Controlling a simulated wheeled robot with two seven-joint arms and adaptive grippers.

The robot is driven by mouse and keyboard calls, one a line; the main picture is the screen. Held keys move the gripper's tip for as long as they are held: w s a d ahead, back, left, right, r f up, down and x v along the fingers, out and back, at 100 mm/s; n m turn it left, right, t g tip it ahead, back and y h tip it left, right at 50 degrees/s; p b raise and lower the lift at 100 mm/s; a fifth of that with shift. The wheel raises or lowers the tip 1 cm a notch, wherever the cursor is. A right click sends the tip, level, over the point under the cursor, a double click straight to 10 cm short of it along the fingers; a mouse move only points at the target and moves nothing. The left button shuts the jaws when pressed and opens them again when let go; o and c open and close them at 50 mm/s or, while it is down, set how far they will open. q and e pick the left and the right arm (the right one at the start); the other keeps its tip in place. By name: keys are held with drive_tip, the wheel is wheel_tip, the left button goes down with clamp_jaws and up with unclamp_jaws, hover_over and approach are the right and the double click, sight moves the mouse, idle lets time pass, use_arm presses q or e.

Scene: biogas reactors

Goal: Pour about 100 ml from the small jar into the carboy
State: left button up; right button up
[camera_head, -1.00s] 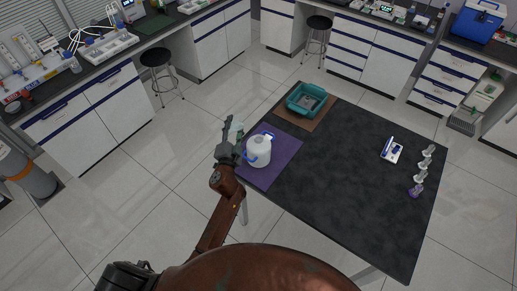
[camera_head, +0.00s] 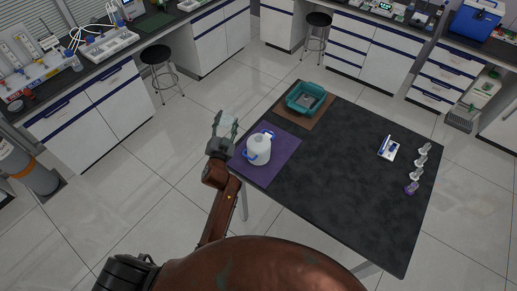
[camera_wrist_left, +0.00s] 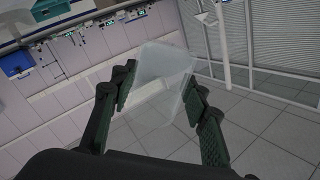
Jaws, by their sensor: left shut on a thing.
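The carboy (camera_head: 258,149) is a white jug with blue handles, upright on the purple mat (camera_head: 284,153) at the table's left corner. My left gripper (camera_head: 225,127) is just left of the carboy, about at the mat's edge, and apart from it in the picture. It is shut on the small jar (camera_head: 228,119), a clear, pale vessel. In the left wrist view the jar (camera_wrist_left: 162,82) sits between the two fingers (camera_wrist_left: 158,98) and looks tilted against the room. I cannot make out how much liquid is in it. My right gripper is out of view.
A teal tub (camera_head: 299,104) stands on a brown mat at the table's far corner. A white and blue device (camera_head: 388,148) and several small clear vessels (camera_head: 417,174) stand at the right. The middle of the dark table (camera_head: 335,180) is clear.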

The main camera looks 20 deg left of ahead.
use_arm(q)
drive_tip(key=n, duration=0.1)
drive_tip(key=n+p, duration=0.1)
drive_tip(key=n, duration=0.1)
drive_tip(key=shift+d+r, duration=0.15)
drive_tip(key=shift+r, duration=0.25)
drive_tip(key=n+p, duration=0.1)
drive_tip(key=n, duration=0.2)
drive_tip(key=shift+n, duration=0.4)
drive_tip(key=shift+r, duration=0.1)
